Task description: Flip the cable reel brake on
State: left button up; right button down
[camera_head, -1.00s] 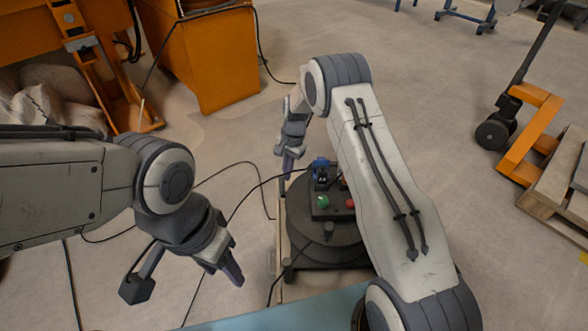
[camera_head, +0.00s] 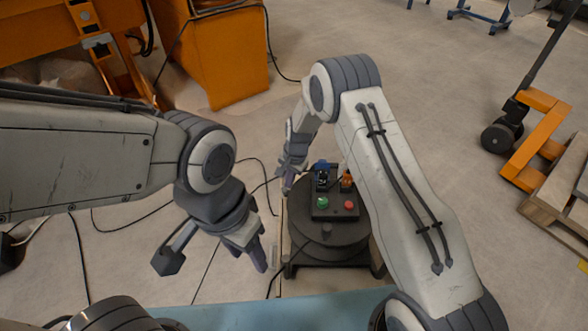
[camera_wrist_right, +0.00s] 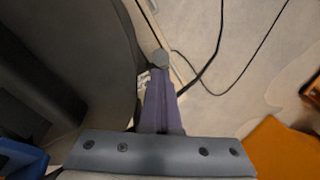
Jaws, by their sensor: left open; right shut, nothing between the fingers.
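The dark round cable reel (camera_head: 328,252) stands low on the floor. On top sits a black box with a green button (camera_head: 321,202), a red button (camera_head: 349,205), a blue-topped part (camera_head: 322,168) and an orange part (camera_head: 346,179). My right gripper (camera_head: 287,187) is shut and empty, pointing down at the reel's far left edge. In the right wrist view its closed fingers (camera_wrist_right: 160,100) end at a small grey round knob (camera_wrist_right: 160,59); I cannot tell if they touch it. I cannot identify the brake for sure. My left gripper (camera_head: 256,256) is open, left of the reel.
A thin black cable (camera_head: 268,180) runs over the floor left of the reel. A teal surface (camera_head: 270,315) lies at the front. An orange cabinet (camera_head: 222,65) stands at the back left, an orange pallet jack (camera_head: 537,140) at the right. The floor behind the reel is clear.

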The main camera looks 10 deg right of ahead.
jog(key=shift+s, duration=0.2)
jog(key=shift+d+f, duration=0.1)
dwell(0.4)
jog(key=shift+w+f, duration=0.2)
jog(key=shift+w, duration=0.55)
